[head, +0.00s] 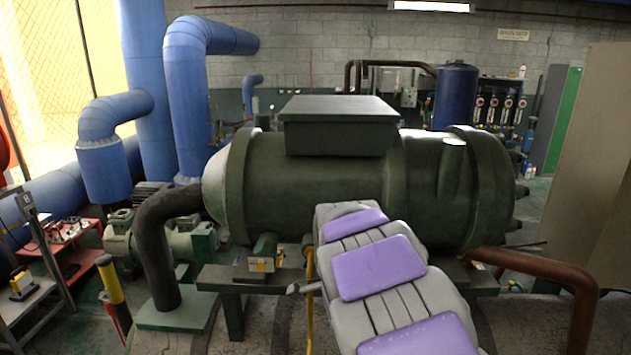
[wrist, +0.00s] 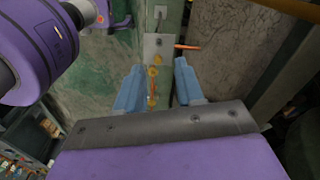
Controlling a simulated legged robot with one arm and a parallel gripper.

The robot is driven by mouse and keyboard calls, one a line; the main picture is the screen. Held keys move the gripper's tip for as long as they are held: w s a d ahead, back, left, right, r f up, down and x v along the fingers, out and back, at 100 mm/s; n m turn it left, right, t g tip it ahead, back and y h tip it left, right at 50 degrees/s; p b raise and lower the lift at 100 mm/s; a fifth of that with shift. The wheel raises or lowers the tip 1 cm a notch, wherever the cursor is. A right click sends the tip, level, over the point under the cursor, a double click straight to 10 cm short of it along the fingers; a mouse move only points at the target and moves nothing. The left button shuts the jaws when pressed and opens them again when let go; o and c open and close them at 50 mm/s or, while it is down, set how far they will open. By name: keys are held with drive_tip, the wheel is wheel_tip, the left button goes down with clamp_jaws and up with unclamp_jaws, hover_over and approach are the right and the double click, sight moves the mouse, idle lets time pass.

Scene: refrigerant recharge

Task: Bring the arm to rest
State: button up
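My arm, grey with purple pads, reaches from the bottom of the head view up to the front of a large dark green tank (head: 330,185). Its far end points down behind the links, so my gripper is mostly hidden there. In the wrist view my gripper (wrist: 159,82) shows two light blue fingers standing apart, with nothing held between them. Beyond the fingers is a grey metal plate (wrist: 157,42) with yellow round spots; I cannot tell its distance. An orange rod (wrist: 187,47) sticks out beside the plate.
A thick black pipe (head: 160,250) stands left of the arm, and a brown pipe (head: 540,267) bends down at the right. A red cart (head: 80,260) and a yellow-topped post (head: 110,280) stand at the left. A large brown panel (head: 590,180) closes the right side.

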drive_tip(key=s+d+n+b, duration=0.1)
drive_tip(key=s+d+n, duration=0.25)
drive_tip(key=s, duration=0.35)
drive_tip(key=s+d+n+b, duration=0.1)
drive_tip(key=s+d+n, duration=0.25)
drive_tip(key=s, duration=0.45)
drive_tip(key=s+d+f+n+b, duration=0.1)
drive_tip(key=s+n, duration=0.3)
drive_tip(key=s, duration=0.5)
drive_tip(key=s+d+f+n+g+b, duration=0.1)
drive_tip(key=s+f+n, duration=0.2)
drive_tip(key=s, duration=0.7)
drive_tip(key=shift+d+f+n+g+y+b, duration=0.15)
drive_tip(key=shift+f+n+g+y+b, duration=0.2)
drive_tip(key=shift+n, duration=0.45)
